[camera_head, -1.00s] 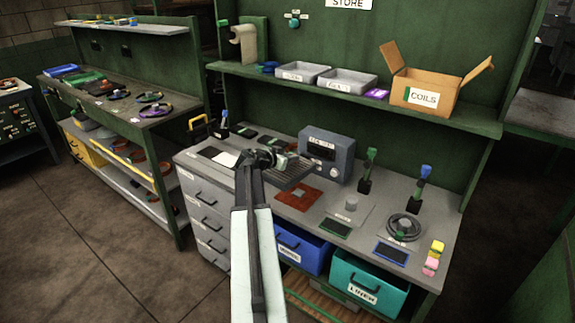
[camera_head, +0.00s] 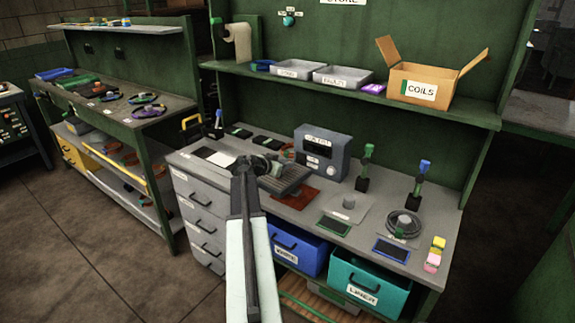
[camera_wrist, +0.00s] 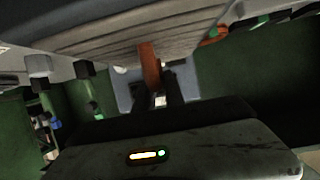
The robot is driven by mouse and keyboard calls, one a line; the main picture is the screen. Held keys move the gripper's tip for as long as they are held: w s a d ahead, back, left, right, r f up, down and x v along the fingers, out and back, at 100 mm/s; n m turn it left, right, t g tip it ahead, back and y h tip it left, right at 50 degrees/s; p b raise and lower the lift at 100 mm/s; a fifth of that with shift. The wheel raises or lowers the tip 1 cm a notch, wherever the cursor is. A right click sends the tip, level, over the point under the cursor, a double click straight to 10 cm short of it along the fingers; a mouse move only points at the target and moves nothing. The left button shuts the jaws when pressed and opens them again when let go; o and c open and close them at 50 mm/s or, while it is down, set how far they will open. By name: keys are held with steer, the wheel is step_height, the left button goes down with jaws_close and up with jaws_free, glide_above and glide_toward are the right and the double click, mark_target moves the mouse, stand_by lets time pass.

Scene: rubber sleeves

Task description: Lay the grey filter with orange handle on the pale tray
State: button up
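The grey ribbed filter (camera_head: 287,179) is at my gripper (camera_head: 262,165), over the left part of the workbench in the head view. In the wrist view its grey ribbed body (camera_wrist: 110,38) fills the top, and its orange handle (camera_wrist: 150,66) lies between the dark fingertips (camera_wrist: 160,88). My gripper appears shut on that handle. The head view hides most of the grip. Two pale grey labelled trays stand on the upper shelf, a left tray (camera_head: 299,76) and a right tray (camera_head: 343,84). I cannot tell which one the task means.
A grey instrument box (camera_head: 322,155) stands right behind the filter. A red-brown mat (camera_head: 296,199) lies partly under it. Upright tools (camera_head: 365,170), a black ring (camera_head: 404,224) and coloured blocks (camera_head: 435,254) stand farther right. An open COILS box (camera_head: 426,88) is right of the trays.

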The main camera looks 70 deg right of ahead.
steer(key=shift+o, duration=1.4)
steer(key=shift+r, duration=0.3)
steer(key=shift+r+p, duration=0.65)
steer(key=shift+p, duration=0.3)
steer(key=p+v, duration=0.4)
steer(key=v, duration=0.7)
steer(key=shift+a+f, duration=0.15)
steer(key=shift+a, duration=0.35)
steer(key=shift+w, duration=0.1)
